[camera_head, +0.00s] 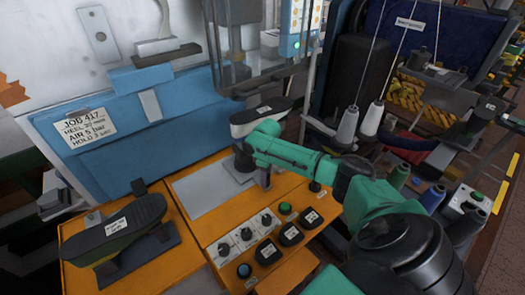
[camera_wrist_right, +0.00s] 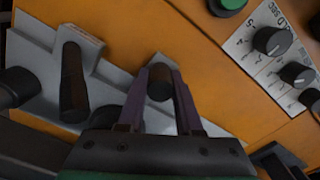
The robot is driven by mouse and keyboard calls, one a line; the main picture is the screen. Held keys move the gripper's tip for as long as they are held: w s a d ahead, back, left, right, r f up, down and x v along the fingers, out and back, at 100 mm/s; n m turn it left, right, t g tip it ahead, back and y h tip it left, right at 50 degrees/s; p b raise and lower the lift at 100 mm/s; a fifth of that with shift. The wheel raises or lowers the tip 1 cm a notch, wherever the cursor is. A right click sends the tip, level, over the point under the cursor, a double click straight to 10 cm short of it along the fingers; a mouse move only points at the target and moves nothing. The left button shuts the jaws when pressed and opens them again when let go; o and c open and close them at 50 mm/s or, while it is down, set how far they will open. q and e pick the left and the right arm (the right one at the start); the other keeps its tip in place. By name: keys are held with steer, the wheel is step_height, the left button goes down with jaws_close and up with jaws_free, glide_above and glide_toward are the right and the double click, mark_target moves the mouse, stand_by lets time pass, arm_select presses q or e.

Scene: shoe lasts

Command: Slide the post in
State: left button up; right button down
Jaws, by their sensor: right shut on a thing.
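In the right wrist view, my right gripper (camera_wrist_right: 160,88) has its two purple fingers closed on the sides of a dark round post (camera_wrist_right: 159,82). The post is at the grey metal fixture (camera_wrist_right: 110,84); how far it sits in the fixture cannot be told. A second dark rounded piece (camera_wrist_right: 73,82) lies in the fixture to the left. In the head view, my green right arm reaches over the orange bench, and the post is too small or hidden to make out. My left gripper is not in view.
A dark shoe last (camera_head: 115,225) stands on the orange bench (camera_head: 185,258) at left; another labelled last (camera_head: 260,115) is behind my right wrist. Knobs and buttons (camera_head: 245,235) line the bench front. Thread cones (camera_head: 347,125) stand right. A blue panel (camera_head: 130,130) rises behind.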

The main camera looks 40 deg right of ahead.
steer(key=shift+d+r, duration=0.15)
steer(key=shift+d, duration=0.1)
steer(key=c, duration=0.6)
jaws_free()
steer(key=shift+d, duration=0.1)
step_height(320, 180, up, 12)
steer(key=b, duration=0.2)
steer(key=shift+b, duration=0.3)
steer(key=shift+f, duration=0.2)
